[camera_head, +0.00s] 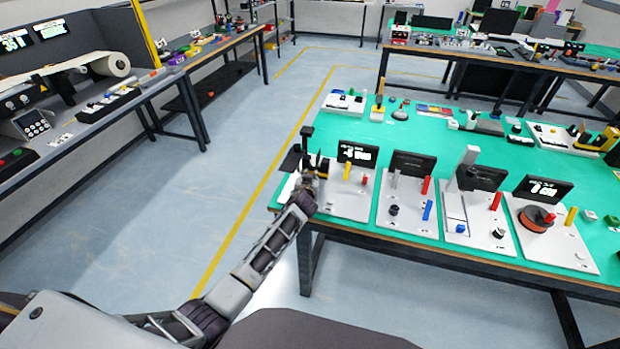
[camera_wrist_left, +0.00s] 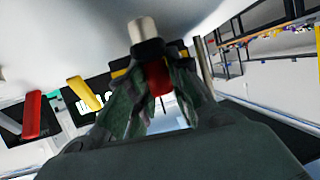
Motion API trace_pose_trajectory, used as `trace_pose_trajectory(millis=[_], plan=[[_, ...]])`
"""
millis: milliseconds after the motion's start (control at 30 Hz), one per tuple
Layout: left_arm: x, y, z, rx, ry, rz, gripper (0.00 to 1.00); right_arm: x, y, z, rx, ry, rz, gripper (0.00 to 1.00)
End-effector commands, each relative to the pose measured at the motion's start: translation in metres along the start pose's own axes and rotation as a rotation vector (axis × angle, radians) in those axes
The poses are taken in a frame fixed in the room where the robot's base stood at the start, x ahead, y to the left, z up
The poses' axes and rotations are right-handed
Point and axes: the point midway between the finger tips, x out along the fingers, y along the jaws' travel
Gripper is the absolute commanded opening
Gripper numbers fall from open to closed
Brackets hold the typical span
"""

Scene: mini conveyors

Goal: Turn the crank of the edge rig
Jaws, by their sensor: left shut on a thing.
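The edge rig (camera_head: 350,203) is the leftmost white panel at the near left corner of the green table, with a dark screen (camera_head: 358,154) and a yellow lever (camera_head: 347,171). My left gripper (camera_head: 311,172) is at the rig's left side, over the table edge. In the left wrist view its fingers (camera_wrist_left: 155,88) are shut around a red part (camera_wrist_left: 158,74), which I take for the crank's handle. A pale cylinder with a black collar (camera_wrist_left: 143,32) stands just beyond the fingertips. The rest of the crank is hidden by the gripper. My right gripper is not in view.
More white panels with screens stand to the right on the green table (camera_head: 460,127); the far right one carries an orange-red disc (camera_head: 536,217). A workbench (camera_head: 160,85) runs along the left. The floor (camera_head: 190,190) between them is clear.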

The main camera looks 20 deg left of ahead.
Motion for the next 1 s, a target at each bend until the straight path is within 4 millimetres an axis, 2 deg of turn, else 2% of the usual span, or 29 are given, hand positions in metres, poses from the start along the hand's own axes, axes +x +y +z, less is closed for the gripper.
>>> trace_pose_trajectory(millis=[33, 67, 233, 500, 767, 1000], plan=[[0.000, 0.001, -0.001, 0.003, 0.002, 0.001, 0.00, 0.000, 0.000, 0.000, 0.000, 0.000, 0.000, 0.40], [0.000, 0.001, -0.001, 0.003, 0.002, 0.001, 0.22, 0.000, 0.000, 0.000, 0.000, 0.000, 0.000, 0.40], [0.000, 0.001, -0.001, 0.001, 0.001, 0.001, 0.42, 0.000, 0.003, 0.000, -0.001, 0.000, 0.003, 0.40], [0.000, 0.000, 0.000, 0.000, 0.000, 0.000, 0.42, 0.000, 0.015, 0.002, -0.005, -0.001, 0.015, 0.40], [-0.004, 0.000, 0.000, 0.000, 0.000, 0.000, 0.42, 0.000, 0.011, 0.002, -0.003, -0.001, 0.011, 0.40], [-0.018, 0.001, 0.001, 0.000, 0.000, 0.000, 0.42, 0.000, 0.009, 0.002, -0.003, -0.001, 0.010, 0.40]])
